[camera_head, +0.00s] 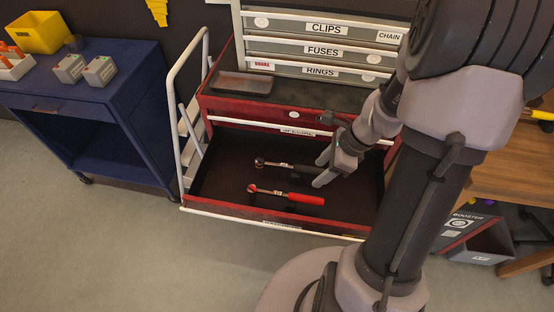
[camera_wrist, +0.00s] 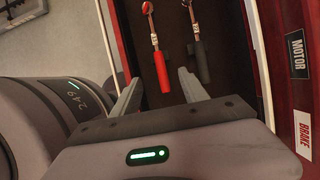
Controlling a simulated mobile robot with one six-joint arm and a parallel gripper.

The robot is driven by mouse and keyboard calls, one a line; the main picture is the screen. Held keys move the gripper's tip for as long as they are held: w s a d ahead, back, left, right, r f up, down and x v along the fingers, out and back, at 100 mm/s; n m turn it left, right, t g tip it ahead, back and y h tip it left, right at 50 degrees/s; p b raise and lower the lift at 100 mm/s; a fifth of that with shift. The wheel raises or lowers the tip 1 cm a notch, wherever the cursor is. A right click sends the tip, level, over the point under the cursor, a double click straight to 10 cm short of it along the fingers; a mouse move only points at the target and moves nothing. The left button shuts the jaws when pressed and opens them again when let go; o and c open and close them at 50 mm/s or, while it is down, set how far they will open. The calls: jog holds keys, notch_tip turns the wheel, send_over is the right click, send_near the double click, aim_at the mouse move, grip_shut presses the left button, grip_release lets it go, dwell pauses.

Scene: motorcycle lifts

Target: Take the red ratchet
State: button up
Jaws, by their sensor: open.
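The red ratchet (camera_head: 290,196), with a metal head and red handle, lies in the open drawer (camera_head: 225,165) of the red tool chest. It also shows in the wrist view (camera_wrist: 160,68), with its handle end between the lines of my two fingers. A black-handled ratchet (camera_head: 285,167) lies beside it, further back in the drawer, and shows to its right in the wrist view (camera_wrist: 200,62). My gripper (camera_head: 320,171) is open and empty above the drawer, near the black handle in the head view. The fingers (camera_wrist: 158,90) appear apart from both ratchets.
A grey drawer unit (camera_head: 320,50) labelled CLIPS, FUSES and RINGS stands on the chest behind a small tray (camera_head: 242,85). A white rail (camera_head: 180,110) runs along the chest's left side. A blue cart (camera_head: 90,110) stands left; a wooden bench (camera_head: 510,160) stands right.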

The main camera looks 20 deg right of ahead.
jog(key=b, duration=0.5)
send_over(299, 196)
jog(key=d, duration=0.1)
jog(key=f, duration=0.9)
jog(key=shift+s+d+f, duration=0.1)
jog(key=shift+s+f, duration=0.2)
jog(key=b+x, duration=0.2)
jog(key=x, duration=0.1)
jog(key=b+x, duration=0.1)
jog(key=x, duration=0.1)
jog(key=shift+s+d+f+b, duration=0.3)
jog(key=shift+f, duration=0.1)
jog(key=shift+w+r, duration=0.1)
jog(key=shift+r, duration=0.1)
grip_shut()
